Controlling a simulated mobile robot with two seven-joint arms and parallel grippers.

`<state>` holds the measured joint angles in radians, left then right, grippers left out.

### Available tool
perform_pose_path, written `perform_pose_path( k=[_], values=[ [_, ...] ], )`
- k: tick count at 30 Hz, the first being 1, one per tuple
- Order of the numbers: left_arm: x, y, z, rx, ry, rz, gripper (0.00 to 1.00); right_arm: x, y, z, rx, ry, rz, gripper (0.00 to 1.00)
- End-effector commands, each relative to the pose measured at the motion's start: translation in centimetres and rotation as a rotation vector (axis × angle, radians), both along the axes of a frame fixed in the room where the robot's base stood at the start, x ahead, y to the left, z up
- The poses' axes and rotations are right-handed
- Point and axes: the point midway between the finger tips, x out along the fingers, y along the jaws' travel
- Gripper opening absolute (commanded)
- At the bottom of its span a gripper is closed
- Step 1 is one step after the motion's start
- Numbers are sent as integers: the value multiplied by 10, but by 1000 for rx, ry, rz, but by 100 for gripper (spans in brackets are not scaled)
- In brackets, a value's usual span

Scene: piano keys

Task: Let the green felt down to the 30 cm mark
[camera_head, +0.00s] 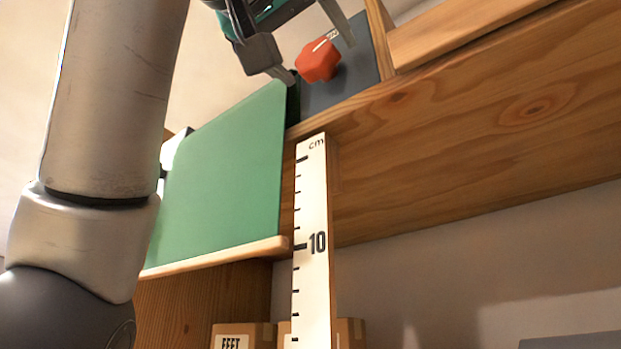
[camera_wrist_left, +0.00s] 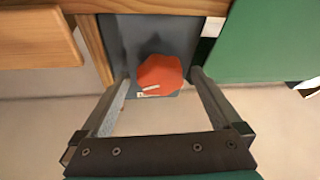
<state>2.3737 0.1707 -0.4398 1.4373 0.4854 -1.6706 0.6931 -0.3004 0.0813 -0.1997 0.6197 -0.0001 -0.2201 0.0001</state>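The green felt (camera_head: 222,170) hangs as a flat sheet, with a pale wooden bar (camera_head: 215,257) along its lower edge. The bar's right end is about level with the 10 mark on the white cm ruler (camera_head: 312,200). A red-orange knob (camera_head: 318,62) sits on a dark grey plate (camera_head: 357,72) beside the felt's top. My left gripper (camera_head: 316,58) is open around the knob. In the left wrist view, the knob (camera_wrist_left: 160,75) lies between the fingertips (camera_wrist_left: 160,78), with a gap on each side. The ruler's lower part is out of frame. My right gripper is not in view.
A wide wooden beam (camera_head: 480,135) runs right from behind the ruler, with a wooden ledge (camera_head: 450,40) above it. Cardboard boxes (camera_head: 243,336) stand below the felt, one with printed lettering.

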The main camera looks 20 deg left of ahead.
Motion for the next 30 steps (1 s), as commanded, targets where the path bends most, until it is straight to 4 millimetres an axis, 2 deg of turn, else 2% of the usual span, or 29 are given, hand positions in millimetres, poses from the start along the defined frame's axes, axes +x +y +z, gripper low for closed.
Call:
perform_pose_path(
  k=[2,21,30],
  values=[
    [0,0,0,0,0,0,89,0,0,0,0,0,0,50],
    [0,0,0,0,0,0,18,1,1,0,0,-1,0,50],
    [0,1,0,40,-15,1,18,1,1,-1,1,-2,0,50]
  ],
)
